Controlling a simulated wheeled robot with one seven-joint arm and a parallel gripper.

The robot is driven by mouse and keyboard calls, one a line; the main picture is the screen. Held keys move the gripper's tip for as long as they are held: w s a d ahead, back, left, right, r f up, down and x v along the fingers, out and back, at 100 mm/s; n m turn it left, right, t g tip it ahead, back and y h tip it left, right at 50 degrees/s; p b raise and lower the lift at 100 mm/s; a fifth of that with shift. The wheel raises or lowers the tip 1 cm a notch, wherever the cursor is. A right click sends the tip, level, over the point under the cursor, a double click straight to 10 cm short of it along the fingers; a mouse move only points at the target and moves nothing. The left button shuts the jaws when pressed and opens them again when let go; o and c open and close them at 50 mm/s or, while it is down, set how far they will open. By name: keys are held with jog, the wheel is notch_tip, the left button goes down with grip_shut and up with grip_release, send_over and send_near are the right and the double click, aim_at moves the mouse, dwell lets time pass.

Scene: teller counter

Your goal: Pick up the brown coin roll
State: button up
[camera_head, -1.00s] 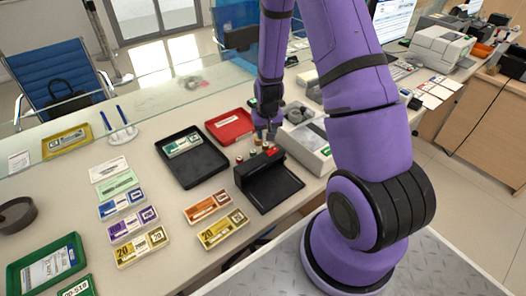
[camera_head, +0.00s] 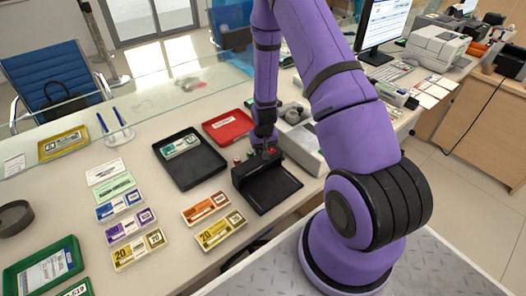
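A red-topped roll (camera_head: 237,161) and a paler roll (camera_head: 250,154) show at the left of the group, and a red thing (camera_head: 272,150) shows at the right. My gripper (camera_head: 264,147) is low among them, pointing down. I cannot clearly make out the brown coin roll; the gripper and wrist cover part of the group. The fingers are too small and dark to tell whether they are open or shut on something.
A black stand with a flat tray (camera_head: 272,193) is directly in front of the rolls. A red tray (camera_head: 228,127) and a black tray (camera_head: 190,172) lie to the left. A grey machine (camera_head: 303,143) is close on the right. Banknote bundles (camera_head: 206,207) lie at the front left.

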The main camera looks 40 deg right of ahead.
jog(key=shift+f, duration=0.1)
jog(key=shift+c, duration=0.2)
jog(key=c, duration=0.7)
grip_shut()
